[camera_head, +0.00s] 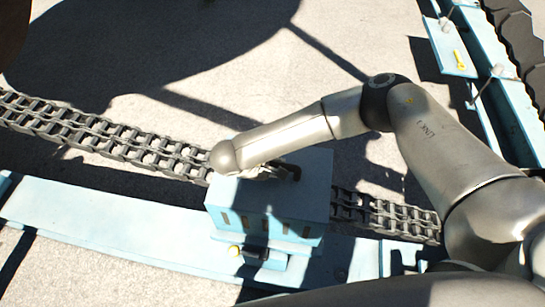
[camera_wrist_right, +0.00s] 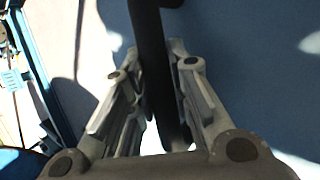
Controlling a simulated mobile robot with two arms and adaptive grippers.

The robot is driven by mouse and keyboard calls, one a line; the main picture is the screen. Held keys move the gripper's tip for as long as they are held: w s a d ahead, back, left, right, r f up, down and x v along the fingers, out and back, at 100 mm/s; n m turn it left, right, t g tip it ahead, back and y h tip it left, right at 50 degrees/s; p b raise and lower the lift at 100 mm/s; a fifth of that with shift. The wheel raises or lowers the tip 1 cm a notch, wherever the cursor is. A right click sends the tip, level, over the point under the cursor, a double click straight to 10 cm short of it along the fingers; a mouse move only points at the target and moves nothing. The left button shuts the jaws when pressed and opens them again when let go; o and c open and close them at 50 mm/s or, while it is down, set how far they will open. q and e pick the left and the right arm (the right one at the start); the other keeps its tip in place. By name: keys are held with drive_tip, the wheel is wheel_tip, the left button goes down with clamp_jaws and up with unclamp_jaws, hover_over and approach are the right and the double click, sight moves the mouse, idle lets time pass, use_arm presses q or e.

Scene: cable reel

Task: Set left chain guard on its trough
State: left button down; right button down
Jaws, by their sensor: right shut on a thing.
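The chain guard, a light-blue box (camera_head: 300,205) with slots along its front face, sits across the line of the chain (camera_head: 100,135) in the head view. The chain shows on both sides of it and is hidden beneath it. The light-blue trough (camera_head: 110,225) runs along the near side. I cannot tell whether the guard rests on it or hangs just above. My right gripper (camera_wrist_right: 155,72) is shut on the guard's dark handle (camera_wrist_right: 152,30) in the right wrist view. In the head view my right wrist covers most of that grip. My left gripper is not in view.
A blue frame with a small yellow part (camera_head: 459,60) stands at the upper right. Bare concrete (camera_head: 200,75), partly shadowed, lies beyond the chain.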

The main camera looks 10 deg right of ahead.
drive_tip(key=shift+w+f, duration=0.1)
drive_tip(key=c, duration=1.8)
unclamp_jaws()
drive_tip(key=shift+f, duration=0.1)
drive_tip(key=o, duration=0.5)
drive_tip(key=shift+c, duration=0.2)
